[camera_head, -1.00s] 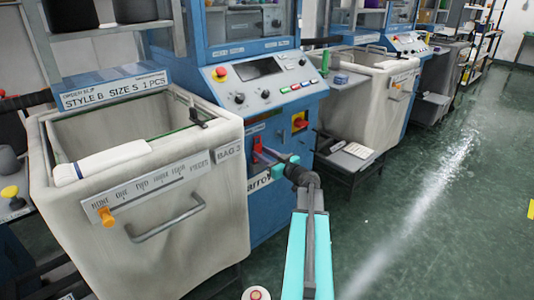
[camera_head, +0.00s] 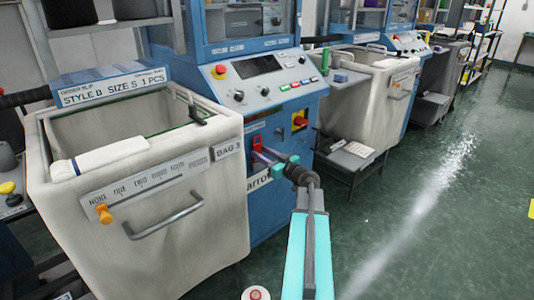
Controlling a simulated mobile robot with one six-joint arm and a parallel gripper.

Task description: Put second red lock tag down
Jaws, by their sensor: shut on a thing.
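A red lock tag (camera_head: 257,143) shows as a small red upright shape at the front of the blue machine, just right of the bag bin. My gripper (camera_head: 267,156) reaches in from the lower right, with its jaws at the tag. It is shut on the tag, though the fingertips are small and the exact contact is hard to see. Whether the tag also touches the machine cannot be told. A second lock tag cannot be made out.
A large cloth bin (camera_head: 195,245) labelled BAG 3 stands close on the left. Above is the blue machine's control panel (camera_head: 265,85), with a red and yellow switch (camera_head: 300,120) below. A low side table (camera_head: 352,158) stands to the right. The green floor (camera_head: 430,220) is clear.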

